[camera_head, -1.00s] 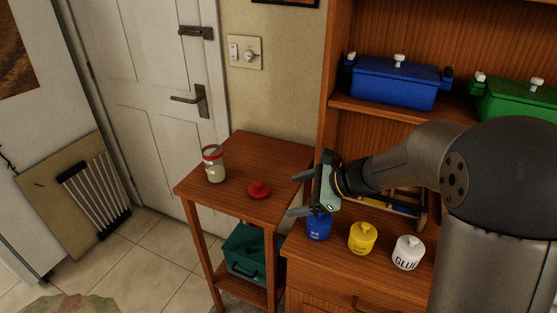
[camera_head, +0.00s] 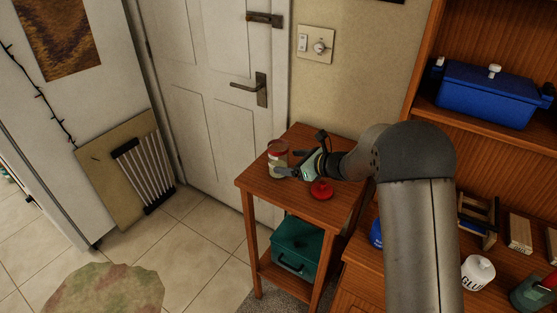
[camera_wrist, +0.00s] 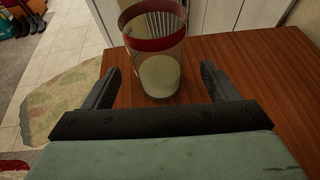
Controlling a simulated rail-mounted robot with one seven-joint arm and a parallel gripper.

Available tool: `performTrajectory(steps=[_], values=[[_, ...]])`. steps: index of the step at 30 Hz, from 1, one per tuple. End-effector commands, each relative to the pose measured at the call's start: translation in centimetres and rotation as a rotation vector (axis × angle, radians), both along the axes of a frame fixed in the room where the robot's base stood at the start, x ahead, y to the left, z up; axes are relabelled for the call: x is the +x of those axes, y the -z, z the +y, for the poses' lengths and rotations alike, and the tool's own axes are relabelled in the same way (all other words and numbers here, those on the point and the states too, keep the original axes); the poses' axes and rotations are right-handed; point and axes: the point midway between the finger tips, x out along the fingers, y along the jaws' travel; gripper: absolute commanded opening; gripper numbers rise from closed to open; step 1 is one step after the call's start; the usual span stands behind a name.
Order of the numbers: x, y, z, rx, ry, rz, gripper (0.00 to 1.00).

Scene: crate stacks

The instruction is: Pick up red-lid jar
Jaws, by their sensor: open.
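The jar (camera_head: 277,158) is clear with a red band at its rim and pale contents. It stands upright on the small wooden side table (camera_head: 258,182). In the wrist view the jar (camera_wrist: 156,65) stands just ahead of my gripper (camera_wrist: 158,80), roughly between the lines of its two fingers. The jar's top looks open. The red lid (camera_head: 321,190) lies apart on the table, below my gripper (camera_head: 286,172) in the head view. My gripper is open and empty, its fingertips close to the jar. Whether they touch it I cannot tell.
A teal box (camera_head: 296,248) sits on the table's lower shelf. The wooden cabinet at right holds a blue bin (camera_head: 490,95) and a white glue pot (camera_head: 477,272). A white door (camera_head: 215,110) stands behind the table. Tiled floor lies open at left.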

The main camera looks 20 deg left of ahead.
Motion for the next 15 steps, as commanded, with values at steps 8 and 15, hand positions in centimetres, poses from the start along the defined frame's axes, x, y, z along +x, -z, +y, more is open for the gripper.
performTrajectory(steps=[8,15], values=[[0.6,1.1,3.1,-0.003,-0.004,0.001,0.81],[1.3,2.0,4.7,-0.002,-0.001,-0.001,0.81]])
